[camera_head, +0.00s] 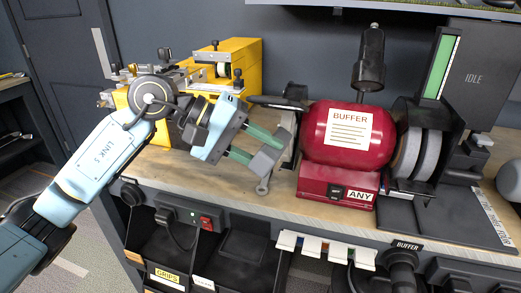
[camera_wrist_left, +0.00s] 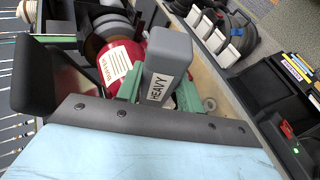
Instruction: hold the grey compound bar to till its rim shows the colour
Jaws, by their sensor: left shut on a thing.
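My left gripper (camera_head: 254,150) is shut on the grey compound bar (camera_head: 268,160), held above the bench left of the buffer. In the left wrist view the bar (camera_wrist_left: 168,55) sits between the green fingers and bears a label reading HEAVY. The red buffer (camera_head: 345,135) has a white BUFFER label and an ANY plate on its base. Its pale grey wheels (camera_head: 416,155) are on its right side, inside a dark guard; the bar is apart from them. A dark wheel (camera_wrist_left: 108,35) shows behind the red body in the wrist view. My right gripper is not in view.
A dark panel (camera_head: 478,80) reading IDLE, with a green strip (camera_head: 440,65), stands at the right. A yellow machine (camera_head: 240,62) is behind my left arm. A black lamp-like fixture (camera_head: 369,60) rises behind the buffer. The bench front (camera_head: 235,195) is bare wood, with dark bins below.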

